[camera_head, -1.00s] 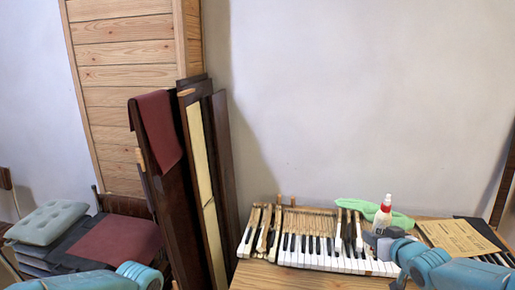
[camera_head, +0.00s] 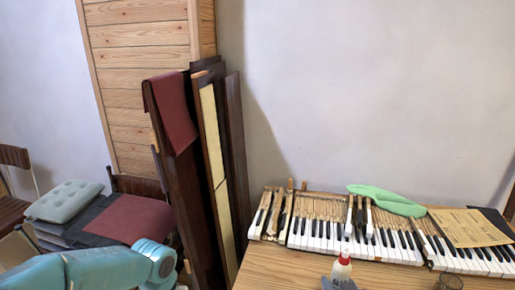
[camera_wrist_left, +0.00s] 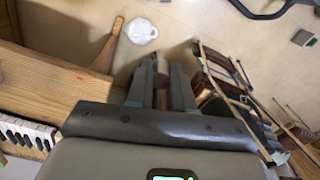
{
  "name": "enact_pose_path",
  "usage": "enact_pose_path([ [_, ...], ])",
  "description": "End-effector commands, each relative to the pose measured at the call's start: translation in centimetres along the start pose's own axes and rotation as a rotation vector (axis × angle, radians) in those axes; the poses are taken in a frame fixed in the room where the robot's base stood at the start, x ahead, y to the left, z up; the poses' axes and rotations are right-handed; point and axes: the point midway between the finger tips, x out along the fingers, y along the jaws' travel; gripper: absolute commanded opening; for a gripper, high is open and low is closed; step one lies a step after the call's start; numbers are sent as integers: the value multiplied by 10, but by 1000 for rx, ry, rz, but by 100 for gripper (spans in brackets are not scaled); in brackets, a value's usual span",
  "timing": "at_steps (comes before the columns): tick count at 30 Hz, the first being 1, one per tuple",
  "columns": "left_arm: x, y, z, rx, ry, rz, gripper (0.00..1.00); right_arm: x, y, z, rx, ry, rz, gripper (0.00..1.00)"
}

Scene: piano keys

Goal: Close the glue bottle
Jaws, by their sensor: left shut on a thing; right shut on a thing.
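The glue bottle (camera_head: 342,268) is white with a red collar and a pale nozzle on top. It stands upright at the bottom edge of the head view, in front of the keys. My right gripper (camera_head: 341,284) is shut on its lower part; the picture edge cuts both off. My left gripper (camera_wrist_left: 161,80) shows in the left wrist view, its two fingers close together on a small brownish thing (camera_wrist_left: 161,99) that I cannot make out. In the head view only my left arm shows at the lower left, far from the bottle.
Piano keys (camera_head: 335,239) lie across the wooden table (camera_head: 275,268). A small glass (camera_head: 449,283) stands at the front right. Dark panels (camera_head: 200,165) lean left of the table.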

Motion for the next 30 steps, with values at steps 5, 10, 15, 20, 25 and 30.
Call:
enact_pose_path([
  [5, 0, 0, 0, 0, 0, 0, 0, 0, -1, 1, -2, -2, -7, 0],
  [10, 0, 0, 0, 0, 0, 0, 0, 0, -1, 0, -2, -2, -7, 0],
  [15, 0, 0, 0, 0, 0, 0, 0, 0, -2, 1, -3, -2, -11, 0],
  [20, 0, 0, 0, 0, 0, 0, 0, -3, -17, 13, -32, -5, -75, 0],
  [25, 0, 0, 0, 0, 0, 0, 0, -12, -54, 40, -96, -8, -236, 0],
  [30, 0, 0, 0, 0, 0, 0, 0, -22, -96, 67, -167, -7, -412, 0],
])
